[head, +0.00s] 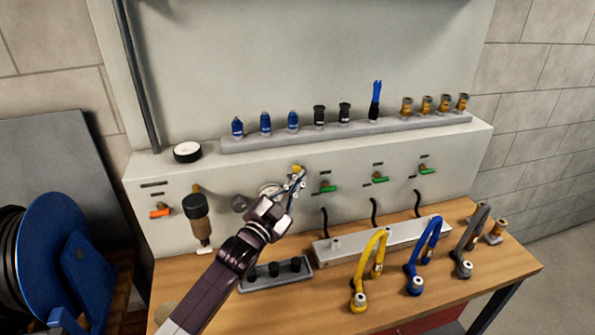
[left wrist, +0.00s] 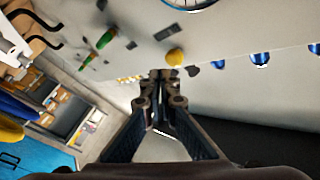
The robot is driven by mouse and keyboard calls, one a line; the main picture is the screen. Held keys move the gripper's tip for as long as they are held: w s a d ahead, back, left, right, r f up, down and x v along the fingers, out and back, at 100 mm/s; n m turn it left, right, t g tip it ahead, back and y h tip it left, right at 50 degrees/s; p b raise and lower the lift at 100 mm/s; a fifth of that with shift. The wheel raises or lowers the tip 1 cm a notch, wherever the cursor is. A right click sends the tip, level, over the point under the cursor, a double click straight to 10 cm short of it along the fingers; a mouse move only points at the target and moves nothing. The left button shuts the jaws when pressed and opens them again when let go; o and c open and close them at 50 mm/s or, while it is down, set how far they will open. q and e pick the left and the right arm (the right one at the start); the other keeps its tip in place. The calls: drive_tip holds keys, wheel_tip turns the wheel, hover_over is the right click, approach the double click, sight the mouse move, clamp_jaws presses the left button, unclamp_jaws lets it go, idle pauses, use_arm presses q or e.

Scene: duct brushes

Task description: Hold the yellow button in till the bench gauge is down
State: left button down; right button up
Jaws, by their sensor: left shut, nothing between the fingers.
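The yellow button (head: 297,168) is on the front panel of the grey bench housing, just beyond my left fingertips. My left gripper (head: 297,182) is shut and empty, pointing at the panel. In the left wrist view the yellow button (left wrist: 174,56) shows just past the closed fingertips (left wrist: 163,76); I cannot tell whether they touch. A round pale dial (head: 268,188), perhaps the bench gauge, sits on the panel, partly hidden behind my gripper; its reading cannot be made out. My right gripper is not in view.
Green levers (head: 328,187) line the panel to the right, with an orange lever (head: 160,211) at left. A rack (head: 350,132) of fittings runs along the top. Yellow, blue and grey hoses (head: 370,265) stand on the wooden bench (head: 500,262). A round white-topped thing (head: 187,151) sits on the ledge.

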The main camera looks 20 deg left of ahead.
use_arm(q)
drive_tip(key=shift+w+a, duration=0.1)
drive_tip(key=shift+w, duration=0.05)
drive_tip(key=shift+w+a, duration=0.15)
drive_tip(key=shift+w, duration=0.1)
drive_tip(key=shift+w+a+b, duration=0.3)
drive_tip(key=shift+w+a, duration=0.05)
drive_tip(key=shift+w, duration=0.1)
idle(2.5)
drive_tip(key=shift+s+d, duration=0.1)
drive_tip(key=shift+s, duration=0.05)
drive_tip(key=shift+s+d+p, duration=0.45)
drive_tip(key=shift+s+p, duration=0.05)
drive_tip(key=shift+s, duration=0.2)
drive_tip(key=shift+d, duration=0.1)
drive_tip(key=s+d, duration=0.1)
drive_tip(key=s+p, duration=0.1)
drive_tip(key=s+d+p, duration=0.1)
drive_tip(key=s, duration=0.1)
drive_tip(key=shift+d, duration=0.3)
